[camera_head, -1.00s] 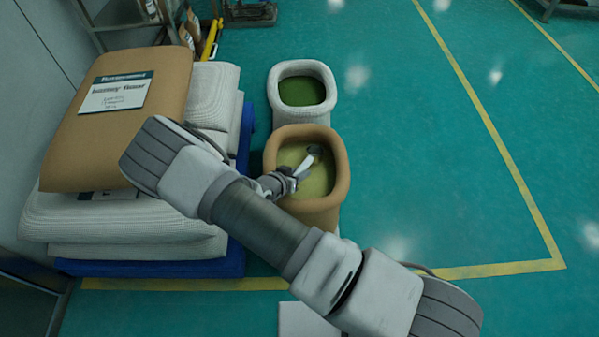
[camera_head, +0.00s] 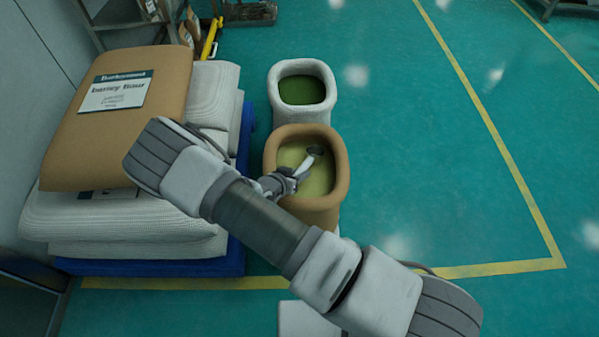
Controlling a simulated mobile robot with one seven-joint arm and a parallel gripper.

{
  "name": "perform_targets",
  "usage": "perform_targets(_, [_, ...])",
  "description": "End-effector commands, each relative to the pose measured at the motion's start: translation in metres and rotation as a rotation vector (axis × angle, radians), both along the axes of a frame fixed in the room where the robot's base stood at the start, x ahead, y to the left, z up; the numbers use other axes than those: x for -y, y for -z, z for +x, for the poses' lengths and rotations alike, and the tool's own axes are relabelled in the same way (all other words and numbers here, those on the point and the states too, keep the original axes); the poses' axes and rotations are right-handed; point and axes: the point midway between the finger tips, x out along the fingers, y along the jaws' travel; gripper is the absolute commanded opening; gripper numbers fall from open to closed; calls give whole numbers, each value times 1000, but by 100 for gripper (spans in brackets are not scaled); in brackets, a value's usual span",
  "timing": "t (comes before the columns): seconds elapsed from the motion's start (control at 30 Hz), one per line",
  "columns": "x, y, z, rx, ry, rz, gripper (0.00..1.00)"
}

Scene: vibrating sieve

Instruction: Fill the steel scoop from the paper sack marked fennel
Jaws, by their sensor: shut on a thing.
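An open brown paper sack (camera_head: 338,190) stands right of my forearm, with pale yellow-green contents inside its rolled rim. No marking on it is legible from here. My gripper (camera_head: 298,174) is over the sack's opening, shut on the scoop. The scoop (camera_head: 314,153) reaches up and right from the gripper, its small dark head at or just over the surface of the contents. Whether the head is sunk in or holds anything is too small to tell.
A white woven sack (camera_head: 322,116) with dark green contents stands open just behind. Left is a pallet stack of white sacks (camera_head: 120,238) topped by a labelled brown sack (camera_head: 165,85). Shelving (camera_head: 110,14) stands at the back. The green floor (camera_head: 430,170) to the right is clear.

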Motion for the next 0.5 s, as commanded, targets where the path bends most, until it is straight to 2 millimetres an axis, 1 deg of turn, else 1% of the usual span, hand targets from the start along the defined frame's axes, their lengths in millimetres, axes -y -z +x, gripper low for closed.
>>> perform_targets(0.5, [2, 3, 4, -1, 0, 0, 0])
